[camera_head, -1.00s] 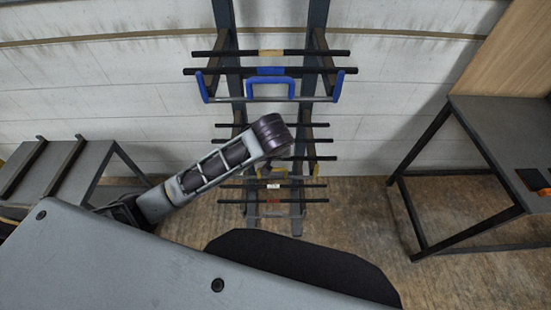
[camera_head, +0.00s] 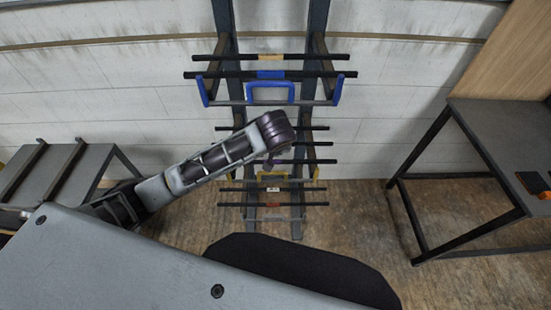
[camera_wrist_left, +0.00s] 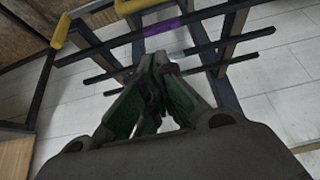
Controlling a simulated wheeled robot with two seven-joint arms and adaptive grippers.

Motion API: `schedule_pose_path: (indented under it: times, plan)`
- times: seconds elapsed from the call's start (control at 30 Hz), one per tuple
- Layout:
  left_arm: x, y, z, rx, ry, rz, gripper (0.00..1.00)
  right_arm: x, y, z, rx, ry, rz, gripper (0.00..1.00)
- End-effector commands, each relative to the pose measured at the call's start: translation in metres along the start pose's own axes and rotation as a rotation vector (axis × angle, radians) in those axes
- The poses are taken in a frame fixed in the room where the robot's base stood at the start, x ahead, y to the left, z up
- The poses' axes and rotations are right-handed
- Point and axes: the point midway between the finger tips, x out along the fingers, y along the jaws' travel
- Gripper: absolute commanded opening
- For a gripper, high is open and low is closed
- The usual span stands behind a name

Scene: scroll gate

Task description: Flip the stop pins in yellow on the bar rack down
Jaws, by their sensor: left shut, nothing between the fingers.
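The bar rack (camera_head: 229,104) stands against the wall with several tiers of dark bars. Its yellow tier (camera_head: 272,175) is low down, below the forearm, with yellow parts at the middle and both sides. In the left wrist view a yellow stop pin (camera_wrist_left: 60,31) shows at upper left and a yellow middle part (camera_wrist_left: 138,5) at the top edge. I cannot tell clearly whether the pins are up or down. My left gripper (camera_wrist_left: 158,62) is shut and empty, close in front of the rack's bars; the head view does not show its fingers clearly. My right gripper is out of view.
Blue stops (camera_head: 270,92) on an upper tier stand above my arm. A purple-banded bar (camera_wrist_left: 160,28) crosses near the left fingertips. A dark table (camera_head: 490,140) stands at right and a grey bench (camera_head: 60,172) at left. The floor between rack and right table is clear.

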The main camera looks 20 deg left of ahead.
Motion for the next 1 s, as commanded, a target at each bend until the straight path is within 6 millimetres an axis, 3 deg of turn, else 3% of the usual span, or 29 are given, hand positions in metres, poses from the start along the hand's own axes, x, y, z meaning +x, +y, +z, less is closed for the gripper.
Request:
schedule_pose_path:
  times: [0.27, 1.0]
  plan:
    - [0.015, 0.000, 0.000, 0.001, -0.001, -0.002, 0.00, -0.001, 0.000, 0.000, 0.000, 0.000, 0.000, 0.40]
    - [0.092, 0.000, 0.000, 0.000, 0.000, -0.001, 0.00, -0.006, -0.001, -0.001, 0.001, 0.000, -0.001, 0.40]
